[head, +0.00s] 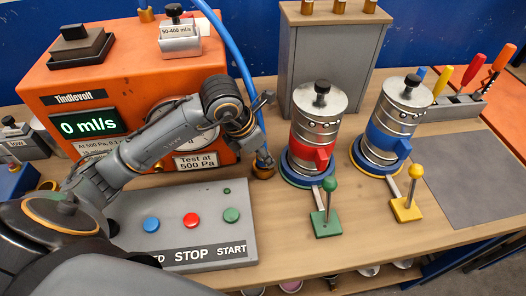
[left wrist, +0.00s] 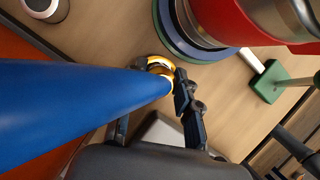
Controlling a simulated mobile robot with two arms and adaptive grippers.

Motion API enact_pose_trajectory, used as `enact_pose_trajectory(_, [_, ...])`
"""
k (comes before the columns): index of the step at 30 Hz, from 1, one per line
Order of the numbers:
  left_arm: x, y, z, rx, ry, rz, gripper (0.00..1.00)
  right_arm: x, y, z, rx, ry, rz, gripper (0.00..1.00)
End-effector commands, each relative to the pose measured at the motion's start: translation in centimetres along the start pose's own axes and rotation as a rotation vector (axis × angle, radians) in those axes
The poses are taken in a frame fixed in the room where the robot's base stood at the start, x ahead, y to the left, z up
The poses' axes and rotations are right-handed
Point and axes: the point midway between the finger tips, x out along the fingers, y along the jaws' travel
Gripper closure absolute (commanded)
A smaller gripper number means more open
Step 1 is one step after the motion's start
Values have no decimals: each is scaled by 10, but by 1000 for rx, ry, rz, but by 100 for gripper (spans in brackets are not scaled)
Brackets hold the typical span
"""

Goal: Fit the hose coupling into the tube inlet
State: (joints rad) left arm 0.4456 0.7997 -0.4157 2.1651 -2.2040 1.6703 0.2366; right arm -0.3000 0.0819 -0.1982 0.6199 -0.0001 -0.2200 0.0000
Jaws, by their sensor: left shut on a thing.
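My left gripper (head: 256,135) is shut on the blue hose (head: 237,50), close above its brass coupling (head: 263,171). The coupling hangs at the hose's lower end, near the table and left of the red-marked tube. In the left wrist view the hose (left wrist: 75,108) runs large across the picture to the coupling (left wrist: 159,65), with the gripper fingers (left wrist: 165,85) beside it. The silver tube with a red side port (head: 317,154) stands just right of the gripper, apart from the coupling. A similar tube with a blue port (head: 390,142) stands further right. My right gripper is out of view.
An orange tester (head: 110,70) stands at the back left, with a grey button panel (head: 180,228) in front. Green (head: 329,205) and yellow (head: 412,195) levers stand before the tubes. A grey box (head: 330,55) is behind them. A bare grey mat (head: 465,178) lies at right.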

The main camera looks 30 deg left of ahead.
Motion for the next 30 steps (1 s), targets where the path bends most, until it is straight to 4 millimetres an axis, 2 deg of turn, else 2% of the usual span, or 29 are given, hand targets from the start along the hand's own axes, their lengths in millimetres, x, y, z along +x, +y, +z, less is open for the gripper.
enact_pose_trajectory(7, [4, 0, -2, 0, -1, 1, 100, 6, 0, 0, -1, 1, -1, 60])
enact_pose_trajectory(8, [4, 0, -2, 0, 0, 0, 66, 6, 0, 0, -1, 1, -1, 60])
enact_pose_trajectory(11, [3, 0, -2, 0, 1, 0, 46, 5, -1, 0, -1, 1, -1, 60])
enact_pose_trajectory(20, [2, 0, -1, 0, 1, 0, 46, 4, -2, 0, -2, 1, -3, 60])
enact_pose_trajectory(23, [-2, 0, 1, -1, 1, 0, 46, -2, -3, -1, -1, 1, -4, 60])
enact_pose_trajectory(26, [-13, 1, 1, 0, -2, 2, 46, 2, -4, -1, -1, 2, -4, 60])
enact_pose_trajectory(30, [-43, 2, 1, 1, -5, 6, 46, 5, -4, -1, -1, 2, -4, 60])
